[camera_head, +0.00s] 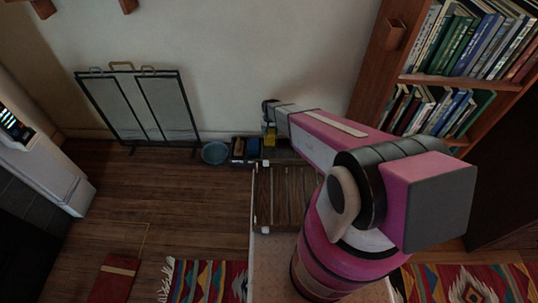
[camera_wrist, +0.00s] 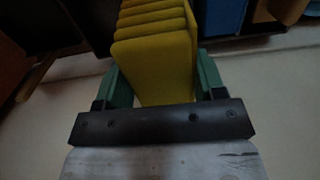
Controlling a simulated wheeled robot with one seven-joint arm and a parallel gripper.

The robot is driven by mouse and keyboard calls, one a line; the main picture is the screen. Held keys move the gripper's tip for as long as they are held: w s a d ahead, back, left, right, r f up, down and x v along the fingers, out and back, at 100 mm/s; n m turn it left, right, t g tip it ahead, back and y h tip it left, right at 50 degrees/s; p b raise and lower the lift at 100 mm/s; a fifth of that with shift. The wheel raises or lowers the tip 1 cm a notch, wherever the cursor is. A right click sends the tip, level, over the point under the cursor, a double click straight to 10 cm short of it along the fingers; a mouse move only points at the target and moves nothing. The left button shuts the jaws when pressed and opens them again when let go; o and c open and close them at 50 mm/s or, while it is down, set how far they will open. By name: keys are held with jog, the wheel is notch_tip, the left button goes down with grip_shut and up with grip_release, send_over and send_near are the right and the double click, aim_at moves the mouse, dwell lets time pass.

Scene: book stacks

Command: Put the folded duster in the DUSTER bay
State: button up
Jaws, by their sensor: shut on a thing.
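The folded duster (camera_wrist: 155,65) is yellow with several stacked folds. In the wrist view it stands between the green fingers of my gripper (camera_wrist: 161,68), which is shut on it. In the head view a small yellow patch of the duster (camera_head: 270,137) shows below the end of my arm, near the wall; my gripper is mostly hidden there. Dark, open-topped bays (camera_head: 240,150) stand along the wall just left of the duster, one with something blue (camera_head: 253,146) in it. No DUSTER label is readable, and I cannot tell which bay is the DUSTER one.
A blue basin (camera_head: 215,153) sits on the floor left of the bays. A framed folding screen (camera_head: 139,106) leans by the wall further left. A bookcase (camera_head: 440,80) stands at the right. A slatted wooden piece (camera_head: 280,190) lies below my arm.

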jog(key=f, duration=0.3)
jog(key=shift+s+a, duration=0.3)
jog(key=shift+s, duration=0.05)
send_over(269, 153)
notch_tip(269, 153, down, 9)
jog(key=shift+s+f, duration=0.15)
jog(key=shift+f, duration=0.05)
jog(key=shift+f, duration=0.2)
jog(key=o, duration=0.9)
jog(key=shift+o, duration=0.2)
jog(key=shift+r, duration=0.1)
notch_tip(269, 153, up, 12)
jog(key=shift+r, duration=0.15)
jog(key=s+d+r, duration=0.6)
jog(key=r, duration=0.5)
jog(key=s+d+r, duration=0.6)
jog(key=r, duration=0.5)
jog(key=s+d+r, duration=0.6)
jog(key=d+r, duration=0.1)
jog(key=r, duration=0.4)
jog(key=shift+s+r, duration=0.25)
jog(key=shift+s, duration=0.05)
